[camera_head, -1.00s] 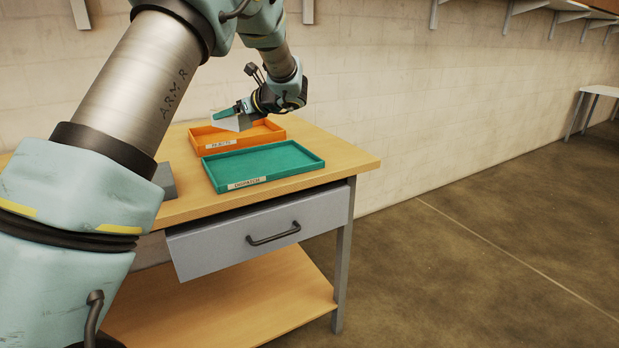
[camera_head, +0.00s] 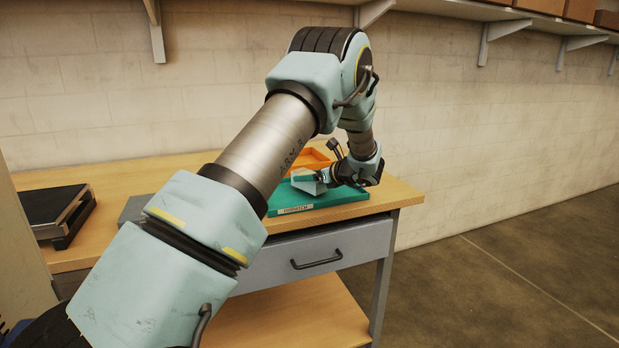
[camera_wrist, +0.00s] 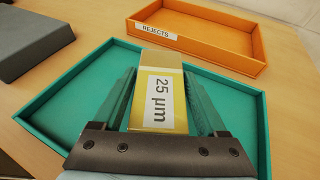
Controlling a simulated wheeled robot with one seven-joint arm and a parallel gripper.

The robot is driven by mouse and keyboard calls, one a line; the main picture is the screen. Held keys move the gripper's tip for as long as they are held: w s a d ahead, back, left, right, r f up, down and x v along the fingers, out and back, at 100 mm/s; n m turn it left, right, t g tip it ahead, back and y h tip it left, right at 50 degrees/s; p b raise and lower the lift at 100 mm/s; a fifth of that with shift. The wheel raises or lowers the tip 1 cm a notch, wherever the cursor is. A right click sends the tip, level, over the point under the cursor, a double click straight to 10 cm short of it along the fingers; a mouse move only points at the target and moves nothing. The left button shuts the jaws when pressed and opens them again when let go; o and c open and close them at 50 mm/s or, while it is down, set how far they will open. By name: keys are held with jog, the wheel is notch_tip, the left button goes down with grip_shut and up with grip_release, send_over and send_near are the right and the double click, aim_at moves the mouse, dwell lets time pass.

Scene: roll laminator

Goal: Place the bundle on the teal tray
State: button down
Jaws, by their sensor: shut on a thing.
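The bundle (camera_wrist: 158,90) is a yellow and white block with a "25 µm" label. It sits between the two fingers of my gripper (camera_wrist: 160,98), which is shut on it. In the head view my gripper (camera_head: 318,179) is over the teal tray (camera_head: 340,197), with the pale bundle (camera_head: 307,184) at its tip. The teal tray (camera_wrist: 50,112) shows below and around the bundle in the wrist view. I cannot tell whether the bundle touches the tray floor.
An orange tray (camera_wrist: 228,52) marked "REJECTS" lies just beyond the teal one; it also shows in the head view (camera_head: 313,158). A grey block (camera_wrist: 30,42) is at the left. A black-topped device (camera_head: 55,212) stands at the table's left. The drawer (camera_head: 290,260) is below.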

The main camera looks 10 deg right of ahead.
jog(key=shift+f, duration=0.4)
jog(key=shift+f, duration=0.2)
grip_release()
jog(key=shift+r, duration=0.25)
jog(key=b+v, duration=0.2)
jog(key=v, duration=1)
jog(key=shift+b, duration=0.4)
